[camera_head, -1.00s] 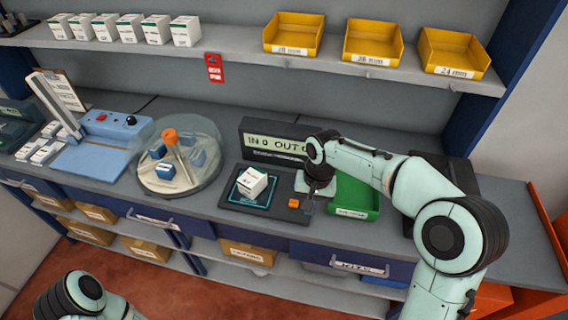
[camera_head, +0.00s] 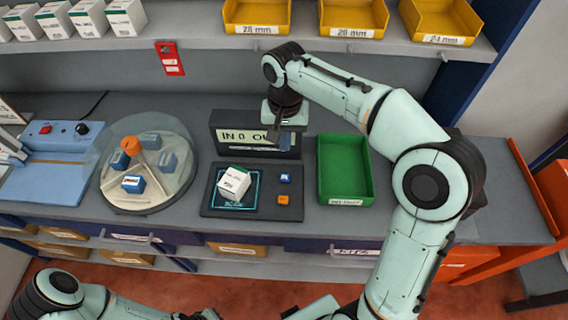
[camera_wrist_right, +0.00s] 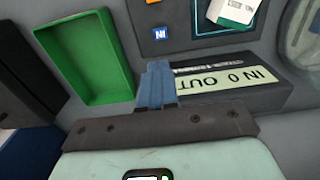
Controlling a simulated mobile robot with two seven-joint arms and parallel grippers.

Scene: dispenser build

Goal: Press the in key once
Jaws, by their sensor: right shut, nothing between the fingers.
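The in key is a small blue key (camera_head: 285,179) on the dark pad (camera_head: 262,210), above an orange key (camera_head: 283,200). In the right wrist view the blue key (camera_wrist_right: 160,33) reads "IN". My right gripper (camera_head: 280,138) is shut and empty. It is in front of the right part of the display (camera_head: 228,136), behind and above the blue key, apart from it. Its blue fingers (camera_wrist_right: 156,75) show together in the right wrist view. The display reads "IN 0 OUT", with its end covered by the gripper in the head view.
A white box (camera_head: 234,184) sits tilted on the pad's marked square. A green tray (camera_head: 344,172) stands right of the pad. A round clear-covered turntable (camera_head: 150,195) stands left. Yellow bins (camera_head: 353,17) line the shelf above.

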